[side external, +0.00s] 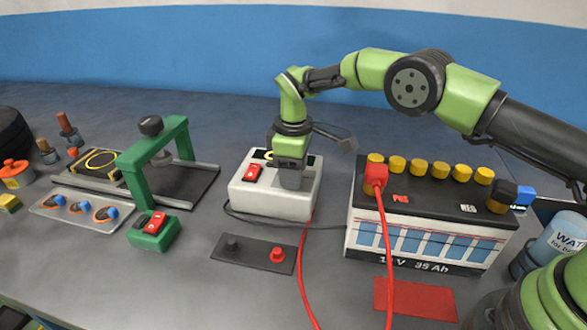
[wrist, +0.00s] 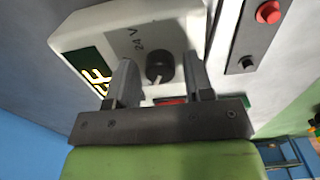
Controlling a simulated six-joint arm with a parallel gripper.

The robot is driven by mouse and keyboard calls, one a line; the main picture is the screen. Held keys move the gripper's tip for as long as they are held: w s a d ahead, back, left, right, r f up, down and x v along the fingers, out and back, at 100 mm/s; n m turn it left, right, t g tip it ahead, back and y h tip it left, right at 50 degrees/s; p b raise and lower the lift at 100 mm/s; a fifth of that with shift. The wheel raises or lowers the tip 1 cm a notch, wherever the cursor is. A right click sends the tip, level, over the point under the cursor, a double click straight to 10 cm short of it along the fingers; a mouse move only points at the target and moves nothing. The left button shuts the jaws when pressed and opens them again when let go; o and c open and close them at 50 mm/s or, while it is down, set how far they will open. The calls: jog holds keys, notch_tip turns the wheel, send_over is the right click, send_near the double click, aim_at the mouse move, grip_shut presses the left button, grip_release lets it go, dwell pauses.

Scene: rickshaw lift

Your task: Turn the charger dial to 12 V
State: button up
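The charger (side external: 262,203) is a pale box left of the battery in the side view; it also fills the upper part of the wrist view (wrist: 85,22). Its dial (wrist: 158,67) is a dark round knob with a pale pointer mark, which faces my gripper's side of the picture. A "24 V" label is printed near the dial; no 12 V label is readable. My gripper (side external: 291,184) points down over the charger top and hides the dial in the side view. In the wrist view my gripper (wrist: 160,65) is open, one finger either side of the dial, with gaps visible.
A battery (side external: 440,215) stands right of the charger, with a red clamp (side external: 376,176) and red cable. A dark plate (side external: 252,252) with red and black studs lies in front. A green press frame (side external: 140,180) stands left. A red switch (side external: 254,173) is on the charger.

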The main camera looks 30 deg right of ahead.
jog(key=c, duration=0.7)
jog(key=shift+o, duration=0.2)
jog(key=shift+m, duration=0.4)
jog(key=m, duration=0.4)
jog(key=shift+m, duration=0.4)
jog(key=m, duration=0.6)
jog(key=o, duration=0.9)
